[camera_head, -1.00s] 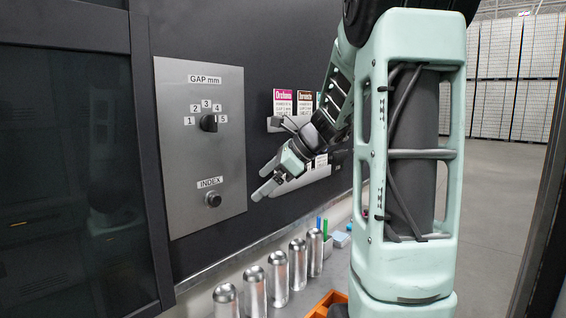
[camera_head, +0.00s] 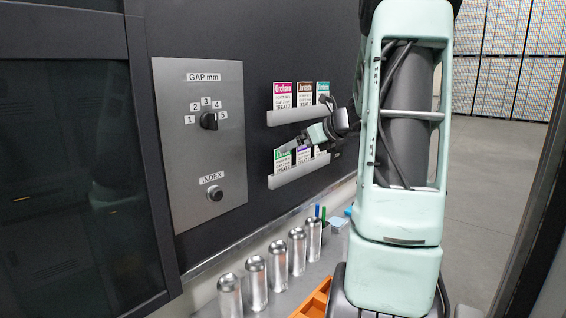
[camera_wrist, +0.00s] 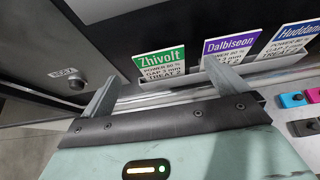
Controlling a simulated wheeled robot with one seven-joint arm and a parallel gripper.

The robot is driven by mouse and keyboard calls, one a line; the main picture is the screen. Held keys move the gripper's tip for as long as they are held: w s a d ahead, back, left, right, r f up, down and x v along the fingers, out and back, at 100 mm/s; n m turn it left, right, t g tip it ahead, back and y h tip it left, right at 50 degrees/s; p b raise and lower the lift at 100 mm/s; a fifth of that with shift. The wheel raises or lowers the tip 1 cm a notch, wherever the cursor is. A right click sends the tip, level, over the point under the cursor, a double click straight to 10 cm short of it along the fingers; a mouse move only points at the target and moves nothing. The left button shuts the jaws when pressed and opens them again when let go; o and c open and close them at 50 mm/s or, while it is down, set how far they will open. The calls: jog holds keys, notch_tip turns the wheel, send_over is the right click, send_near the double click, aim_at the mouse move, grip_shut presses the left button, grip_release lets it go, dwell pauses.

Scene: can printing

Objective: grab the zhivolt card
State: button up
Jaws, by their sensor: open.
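The Zhivolt card (camera_wrist: 162,64) is white with a green header and stands in a rack. In the wrist view it lies between and beyond the two fingers of my gripper (camera_wrist: 160,92), which are spread with nothing held. In the head view the Zhivolt card (camera_head: 283,162) is the leftmost in the lower rack on the dark wall, its top partly covered by a finger. There, my gripper (camera_head: 296,146) is at the lower row of cards. I cannot tell if a finger touches the card.
The purple-headed Dalbiseon card (camera_wrist: 232,47) stands close on the right, near the right finger, with a blue-headed card (camera_wrist: 292,40) beyond. An upper rack (camera_head: 290,117) holds more cards. A grey panel (camera_head: 202,155) with knobs is left. Several metal cans (camera_head: 256,282) stand below.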

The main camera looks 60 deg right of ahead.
aim_at(283, 165)
jog(key=p+x, duration=0.2)
jog(key=x, duration=0.5)
jog(key=shift+w+f, duration=0.15)
jog(key=shift+w, duration=0.1)
jog(key=c, duration=1.1)
